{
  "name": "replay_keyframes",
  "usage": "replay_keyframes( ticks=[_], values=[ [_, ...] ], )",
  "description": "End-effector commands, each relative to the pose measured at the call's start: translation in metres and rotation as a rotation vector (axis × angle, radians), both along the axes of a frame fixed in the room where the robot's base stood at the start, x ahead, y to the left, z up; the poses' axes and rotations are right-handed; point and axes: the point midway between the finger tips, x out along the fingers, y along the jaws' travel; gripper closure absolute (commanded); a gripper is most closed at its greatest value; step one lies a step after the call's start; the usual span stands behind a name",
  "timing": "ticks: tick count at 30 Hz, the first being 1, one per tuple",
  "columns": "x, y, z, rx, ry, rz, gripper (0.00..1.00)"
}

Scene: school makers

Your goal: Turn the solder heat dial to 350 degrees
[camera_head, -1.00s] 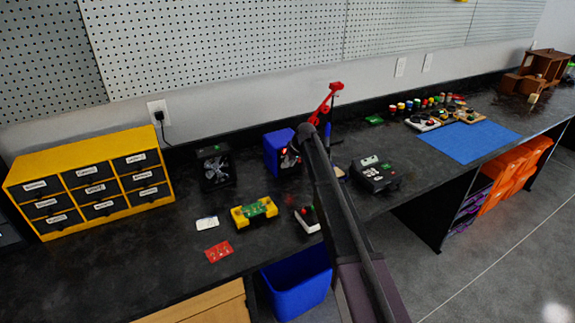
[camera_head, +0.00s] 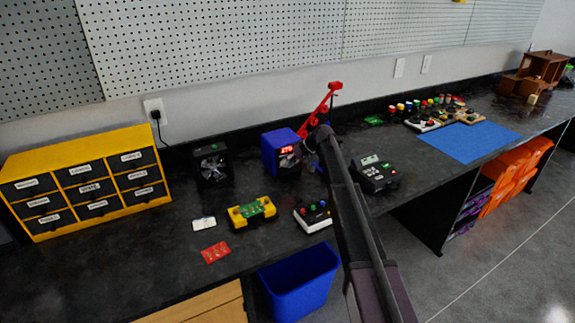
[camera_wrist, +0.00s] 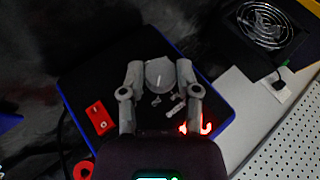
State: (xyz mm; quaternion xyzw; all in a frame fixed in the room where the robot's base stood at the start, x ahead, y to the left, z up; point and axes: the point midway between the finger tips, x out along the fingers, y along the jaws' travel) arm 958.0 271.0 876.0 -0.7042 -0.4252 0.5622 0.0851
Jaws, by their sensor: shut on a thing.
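The solder station is a blue box with a dark front (camera_head: 277,152), standing on the bench in the head view. Its lit red display (camera_head: 287,149) seems to read 270, though the digits are small. In the wrist view the station's dark front panel (camera_wrist: 75,80) fills the middle. The round grey heat dial (camera_wrist: 159,70) has a white pointer mark and sits between the fingertips of my gripper (camera_wrist: 160,78), which is shut on it. The red display glow (camera_wrist: 196,127) is partly covered by a finger. A red switch (camera_wrist: 98,117) is at the left.
A black fan unit (camera_head: 211,165) stands left of the station, and a red stand (camera_head: 318,112) rises behind it. A yellow-and-green board (camera_head: 252,212), a white button box (camera_head: 313,215) and a black device (camera_head: 375,173) are nearby on the bench.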

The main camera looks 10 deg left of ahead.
Motion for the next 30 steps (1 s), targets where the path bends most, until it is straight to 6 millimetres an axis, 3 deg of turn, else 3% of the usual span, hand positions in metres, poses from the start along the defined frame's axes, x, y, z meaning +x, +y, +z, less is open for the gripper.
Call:
replay_keyframes(
  ticks=[5, 6, 9, 23, 26, 30],
  values=[
    [-0.002, 0.002, 0.0, -0.001, 0.003, 0.004, 1.0],
    [-0.002, 0.002, 0.0, 0.0, 0.003, 0.004, 0.52],
    [-0.002, 0.001, 0.0, -0.001, 0.002, 0.003, 0.24],
    [-0.004, -0.002, 0.001, -0.005, 0.002, -0.003, 0.24],
    [-0.013, -0.009, 0.001, -0.02, 0.007, -0.011, 0.24],
    [-0.041, -0.028, 0.003, -0.066, 0.02, -0.034, 0.24]
  ],
)
